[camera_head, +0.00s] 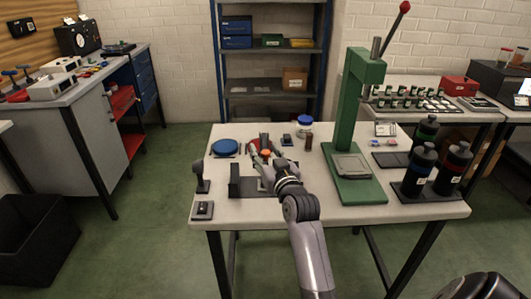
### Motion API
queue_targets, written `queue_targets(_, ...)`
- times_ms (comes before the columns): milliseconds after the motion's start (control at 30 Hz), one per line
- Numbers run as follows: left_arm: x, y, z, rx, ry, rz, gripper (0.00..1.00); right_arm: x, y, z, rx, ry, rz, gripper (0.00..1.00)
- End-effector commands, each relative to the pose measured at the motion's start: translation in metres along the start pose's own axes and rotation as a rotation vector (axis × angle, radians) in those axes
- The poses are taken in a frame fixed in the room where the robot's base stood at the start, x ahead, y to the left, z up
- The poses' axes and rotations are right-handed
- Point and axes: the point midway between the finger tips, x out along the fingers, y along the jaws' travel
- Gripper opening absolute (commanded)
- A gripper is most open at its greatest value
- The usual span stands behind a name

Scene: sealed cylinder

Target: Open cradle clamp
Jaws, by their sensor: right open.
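The cradle (236,188) is a dark, low block on the white-topped table, left of centre. My right gripper (262,158) reaches over it from the front and is open. The gripper and wrist hide much of the cradle. Small red and orange parts (266,152) show at the fingertips; I cannot tell whether they belong to the clamp, or whether the fingers touch them. The clamp's state cannot be made out. My left gripper is not in view.
A green press (362,120) stands right of the cradle, with dark bottles (419,170) beyond it. A blue round lid (225,146) lies behind left. A dark upright tool (200,178) stands near the left edge. A white jar with a blue lid (305,127) is at the back.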

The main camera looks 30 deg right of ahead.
Motion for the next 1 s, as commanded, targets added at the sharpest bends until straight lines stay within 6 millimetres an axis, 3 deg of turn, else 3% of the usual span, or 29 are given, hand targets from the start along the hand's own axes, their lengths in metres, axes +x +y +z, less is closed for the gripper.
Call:
queue_targets(167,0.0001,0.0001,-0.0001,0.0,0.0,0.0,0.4,-0.0001,0.0002,0.0001,0.0,0.0,0.0,0.42)
queue_targets(800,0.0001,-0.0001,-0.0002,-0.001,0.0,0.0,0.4,-0.0004,0.0001,0.0003,0.0,0.0,0.0,0.0)
queue_targets(1000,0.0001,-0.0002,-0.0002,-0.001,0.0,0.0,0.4,-0.0004,0.0001,0.0004,0.0,-0.001,0.0,0.0)
